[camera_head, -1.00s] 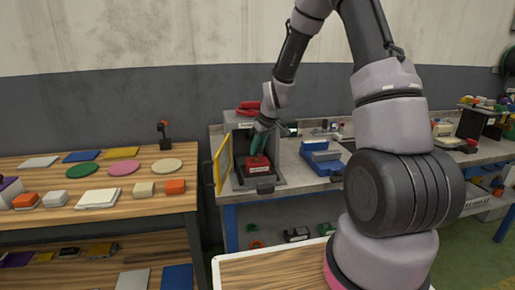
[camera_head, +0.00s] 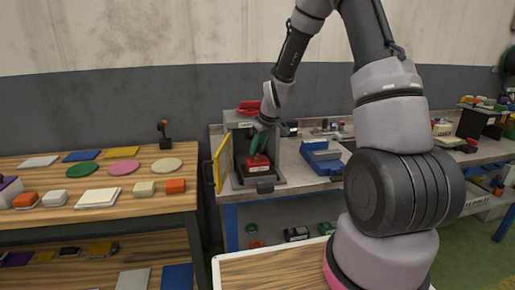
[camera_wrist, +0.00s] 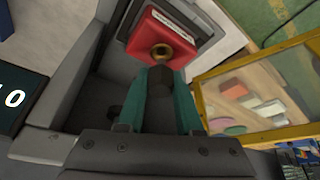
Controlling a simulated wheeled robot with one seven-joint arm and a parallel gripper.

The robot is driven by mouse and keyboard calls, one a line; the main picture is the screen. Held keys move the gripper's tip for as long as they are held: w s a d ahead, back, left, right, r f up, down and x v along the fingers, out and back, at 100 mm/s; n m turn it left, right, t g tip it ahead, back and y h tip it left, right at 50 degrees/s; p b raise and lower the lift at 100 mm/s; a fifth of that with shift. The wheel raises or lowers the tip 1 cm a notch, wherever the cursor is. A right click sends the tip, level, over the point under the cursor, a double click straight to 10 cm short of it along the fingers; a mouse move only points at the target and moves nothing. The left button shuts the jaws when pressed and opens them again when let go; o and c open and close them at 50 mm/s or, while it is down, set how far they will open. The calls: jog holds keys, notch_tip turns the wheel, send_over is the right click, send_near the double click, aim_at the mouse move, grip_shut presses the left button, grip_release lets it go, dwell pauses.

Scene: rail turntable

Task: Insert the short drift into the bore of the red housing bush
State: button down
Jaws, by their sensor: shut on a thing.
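The red housing bush (camera_head: 258,170) sits inside an open-fronted grey enclosure (camera_head: 278,184). In the wrist view the red housing (camera_wrist: 138,44) shows a brass-coloured ring around its bore (camera_wrist: 161,52). My gripper (camera_head: 257,146) reaches into the enclosure just above the housing. In the wrist view my gripper's teal fingers (camera_wrist: 160,90) are shut on the short drift (camera_wrist: 160,77), a dark stub. The drift's end lies just short of the brass ring in the picture. Whether it touches the ring or is apart from it, I cannot tell.
A yellow-framed door (camera_head: 221,164) stands open at the enclosure's left; the wrist view shows it (camera_wrist: 205,92) close on the right. Grey walls surround the gripper. A blue box (camera_head: 322,157) stands on the bench to the right. A red object (camera_head: 249,106) lies on top.

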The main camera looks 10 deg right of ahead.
jog(key=shift+f, duration=1.15)
jog(key=c, duration=0.5)
grip_release()
jog(key=v, duration=1)
jog(key=shift+r, duration=0.4)
jog(key=shift+s+d, duration=0.1)
